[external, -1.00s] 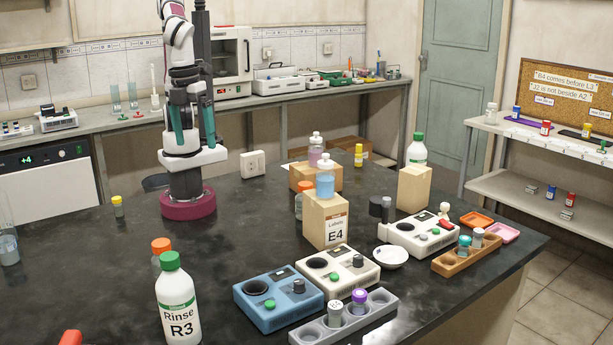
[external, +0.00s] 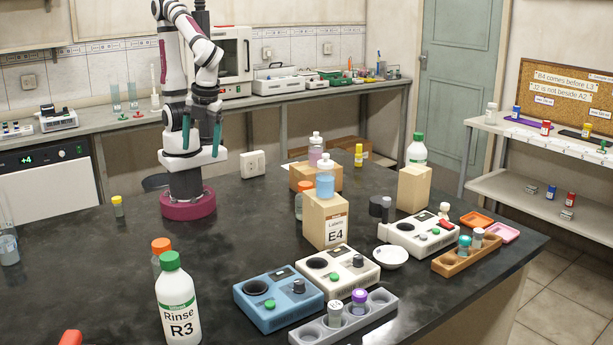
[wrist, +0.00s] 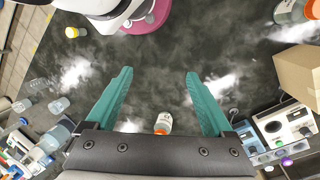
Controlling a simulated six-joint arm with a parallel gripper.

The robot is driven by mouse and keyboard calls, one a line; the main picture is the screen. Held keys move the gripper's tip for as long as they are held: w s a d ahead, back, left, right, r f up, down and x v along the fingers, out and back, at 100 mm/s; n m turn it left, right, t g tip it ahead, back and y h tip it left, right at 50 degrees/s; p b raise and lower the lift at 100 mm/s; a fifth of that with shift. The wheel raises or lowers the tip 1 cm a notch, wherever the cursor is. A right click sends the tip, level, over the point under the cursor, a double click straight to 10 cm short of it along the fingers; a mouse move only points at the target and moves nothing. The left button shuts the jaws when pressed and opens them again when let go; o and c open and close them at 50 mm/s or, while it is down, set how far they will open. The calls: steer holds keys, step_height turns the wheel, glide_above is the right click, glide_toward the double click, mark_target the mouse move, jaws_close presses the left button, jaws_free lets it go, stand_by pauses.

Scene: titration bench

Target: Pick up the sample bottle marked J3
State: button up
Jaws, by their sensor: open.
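My gripper (external: 201,148) is open and empty above the bench, in front of my base; its teal fingers also show in the wrist view (wrist: 158,78). I cannot read J3 on any bottle. Small capped bottles stand in a grey rack at the front: a grey-capped one (external: 335,314) and a purple-capped one (external: 358,302). A brown rack holds a teal-capped bottle (external: 464,246) and a grey-capped one (external: 477,238). A yellow-capped bottle (external: 118,207) stands alone at left. The gripper is well apart from all of these.
The rinse bottle R3 (external: 178,305) stands at the front. A box marked E4 (external: 325,222) carries a blue bottle (external: 325,180). Blue (external: 278,300) and white (external: 347,285) devices sit beside the grey rack (external: 378,312). The bench's middle left is clear. Notes hang on the corkboard (external: 560,118).

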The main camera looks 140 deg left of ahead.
steer(key=w+d+f+m+g+h, duration=0.1)
steer(key=w+d+f+m+h, duration=0.1)
steer(key=w+f+m+h, duration=0.35)
steer(key=w+d+f+m+h, duration=0.2)
steer(key=w+d+m, duration=0.1)
steer(key=w, duration=0.5)
steer(key=w+d+f+m+g+h, duration=0.1)
steer(key=w+d+f+m+h, duration=0.2)
steer(key=w, duration=0.4)
steer(key=m+h, duration=0.1)
glide_above(155, 280)
steer(key=s, duration=0.1)
step_height(155, 280, down, 7)
steer(key=shift+a+r, duration=0.1)
steer(key=shift+h, duration=0.25)
jaws_close()
